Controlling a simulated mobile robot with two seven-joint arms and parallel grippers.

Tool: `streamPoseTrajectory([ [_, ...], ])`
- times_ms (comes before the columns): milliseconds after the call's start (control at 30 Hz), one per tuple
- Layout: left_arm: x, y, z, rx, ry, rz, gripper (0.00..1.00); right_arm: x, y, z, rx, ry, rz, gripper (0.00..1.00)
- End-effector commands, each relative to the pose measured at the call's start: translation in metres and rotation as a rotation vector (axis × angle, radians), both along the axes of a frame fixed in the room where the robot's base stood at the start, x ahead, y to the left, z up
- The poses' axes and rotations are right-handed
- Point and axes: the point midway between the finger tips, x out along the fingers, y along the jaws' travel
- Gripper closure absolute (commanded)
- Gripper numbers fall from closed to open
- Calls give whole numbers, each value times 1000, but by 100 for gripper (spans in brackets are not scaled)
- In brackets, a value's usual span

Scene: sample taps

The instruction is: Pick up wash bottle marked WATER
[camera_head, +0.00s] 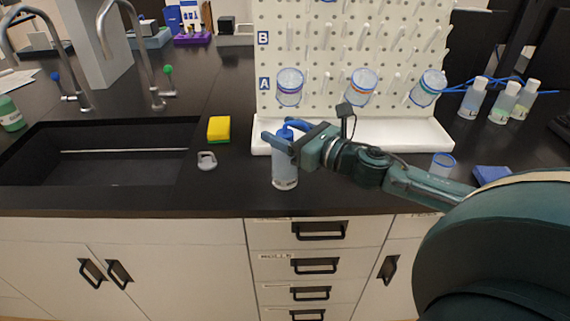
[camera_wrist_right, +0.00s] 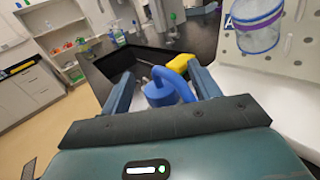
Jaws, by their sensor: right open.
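A wash bottle (camera_head: 284,170) with a clear body and a blue cap and spout stands upright on the black counter, in front of the white drip tray. Its label is too small to read. My right gripper (camera_head: 283,137) is at the bottle's upper part, its fingers on either side of it. In the right wrist view, the blue cap and bent spout (camera_wrist_right: 165,88) show between the two open fingers of my right gripper (camera_wrist_right: 160,90). I cannot tell whether a finger touches the bottle. My left gripper is not in view.
A black sink (camera_head: 100,155) with taps lies left. A yellow-green sponge (camera_head: 218,129) and a grey item (camera_head: 207,161) lie between sink and bottle. A white pegboard (camera_head: 345,60) with hanging beakers stands behind.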

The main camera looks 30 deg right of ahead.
Motion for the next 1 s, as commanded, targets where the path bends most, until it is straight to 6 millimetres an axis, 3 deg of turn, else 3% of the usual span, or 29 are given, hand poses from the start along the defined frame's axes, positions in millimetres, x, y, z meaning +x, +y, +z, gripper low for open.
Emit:
streamPoseTrajectory([
  [233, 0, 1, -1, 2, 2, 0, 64, 0, 0, -1, 1, 1, 0, 38],
  [1000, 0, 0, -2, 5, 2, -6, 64, 0, 0, -1, 0, 1, 0, 100],
])
